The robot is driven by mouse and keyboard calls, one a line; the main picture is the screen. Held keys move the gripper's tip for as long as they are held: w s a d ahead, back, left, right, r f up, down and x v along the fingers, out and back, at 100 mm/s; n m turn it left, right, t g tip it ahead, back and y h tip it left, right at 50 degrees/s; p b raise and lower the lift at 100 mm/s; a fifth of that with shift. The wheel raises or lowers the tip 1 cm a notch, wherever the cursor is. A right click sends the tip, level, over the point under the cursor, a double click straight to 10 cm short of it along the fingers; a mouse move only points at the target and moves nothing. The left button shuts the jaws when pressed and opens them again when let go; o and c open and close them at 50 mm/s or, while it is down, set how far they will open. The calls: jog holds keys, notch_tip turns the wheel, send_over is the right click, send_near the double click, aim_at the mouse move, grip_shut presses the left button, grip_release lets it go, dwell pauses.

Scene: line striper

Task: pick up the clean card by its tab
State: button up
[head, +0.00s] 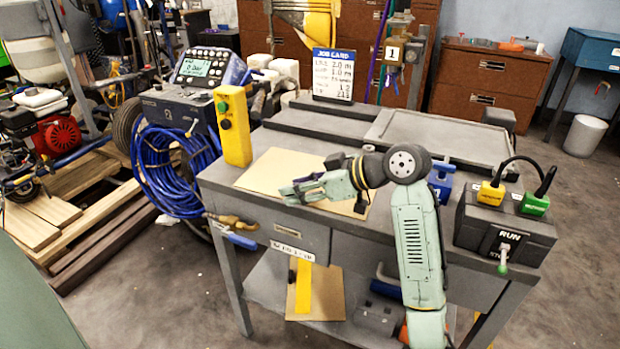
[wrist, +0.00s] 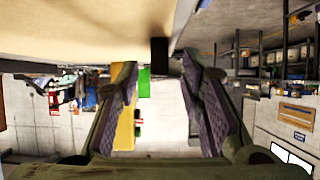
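A plain tan card (head: 272,168) lies flat on the grey workbench, partly hidden by my arm. In the wrist view the tan surface (wrist: 80,22) fills the upper left, and a small black block (wrist: 160,50), which looks like the tab, projects from its edge. My gripper (head: 288,191) is low over the card, pointing left. In the wrist view my gripper (wrist: 160,75) is open, with its two fingers apart and the black block in line with the gap. I see no contact with it. I cannot tell that block apart in the head view.
A yellow control box (head: 233,125) stands upright at the card's left. A job card sign (head: 334,75) and a grey tray (head: 440,132) are behind. A dark RUN box (head: 505,225) is at the right. Another tan card with a yellow stripe (head: 303,285) is below the bench top.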

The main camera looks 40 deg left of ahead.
grip_shut()
jog(key=shift+r, duration=0.15)
dwell(0.5)
